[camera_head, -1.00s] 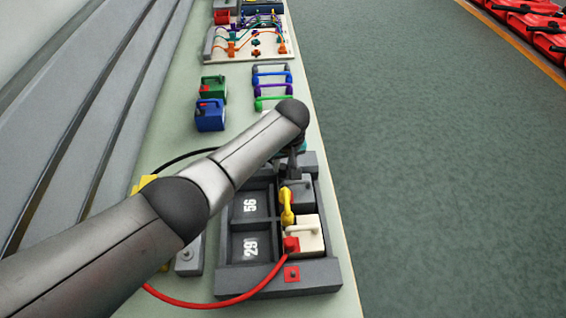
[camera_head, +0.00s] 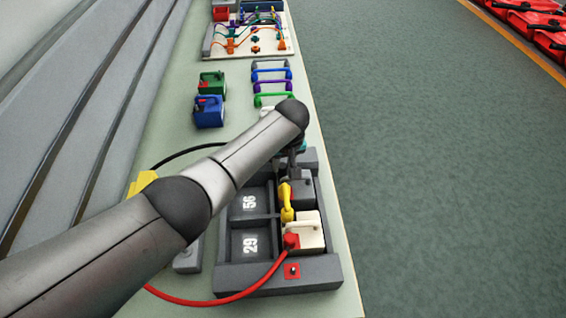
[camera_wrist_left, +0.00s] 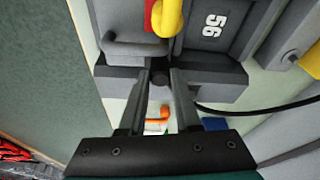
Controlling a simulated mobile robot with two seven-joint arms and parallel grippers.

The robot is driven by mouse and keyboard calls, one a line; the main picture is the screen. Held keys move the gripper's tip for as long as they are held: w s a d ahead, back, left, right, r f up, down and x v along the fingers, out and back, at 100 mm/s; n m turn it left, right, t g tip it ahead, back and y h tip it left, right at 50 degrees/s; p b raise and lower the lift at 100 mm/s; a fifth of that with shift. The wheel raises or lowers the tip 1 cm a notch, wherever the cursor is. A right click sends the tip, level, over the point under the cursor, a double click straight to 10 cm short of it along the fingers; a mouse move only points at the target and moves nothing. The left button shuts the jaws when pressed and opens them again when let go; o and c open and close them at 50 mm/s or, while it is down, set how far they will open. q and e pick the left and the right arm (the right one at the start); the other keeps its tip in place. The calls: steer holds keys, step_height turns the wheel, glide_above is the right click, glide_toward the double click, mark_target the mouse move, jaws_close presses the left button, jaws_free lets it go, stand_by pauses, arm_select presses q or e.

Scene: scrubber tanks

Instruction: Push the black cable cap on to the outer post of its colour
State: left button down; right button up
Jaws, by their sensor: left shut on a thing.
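My left gripper (camera_wrist_left: 159,80) is shut on the black cable cap (camera_wrist_left: 159,76), at the far end of the dark grey tray (camera_head: 313,287). The cap shows small and dark between the fingertips, against or very close to the tray's end block. The black outer post cannot be seen; whether the cap sits on it, I cannot tell. The black cable (camera_head: 185,153) runs left behind my arm; it also shows in the left wrist view (camera_wrist_left: 250,112). In the head view my forearm hides most of the gripper. My right gripper is not in view.
The tray holds a grey battery (camera_head: 306,187) and a white battery (camera_head: 310,232), joined by a yellow link (camera_head: 286,201). A red cap (camera_head: 291,241) with a red cable is on the white one. A red pad (camera_head: 292,271) marks the near end. Green and blue batteries stand beyond.

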arm_select(q)
steer(key=c, duration=0.5)
jaws_free()
steer(key=shift+f, duration=0.15)
steer(key=o, duration=0.5)
steer(key=shift+c, duration=0.2)
steer(key=p+v, duration=0.2)
steer(key=p, duration=0.1)
steer(key=w+p+v, duration=0.1)
steer(key=p+v, duration=0.2)
steer(key=w+p+v, duration=0.1)
steer(key=p+v, duration=0.2)
steer(key=shift+s+a+r, duration=0.15)
steer(key=shift+a+r, duration=0.05)
steer(key=shift+r, duration=0.25)
steer(key=shift+f, duration=0.1)
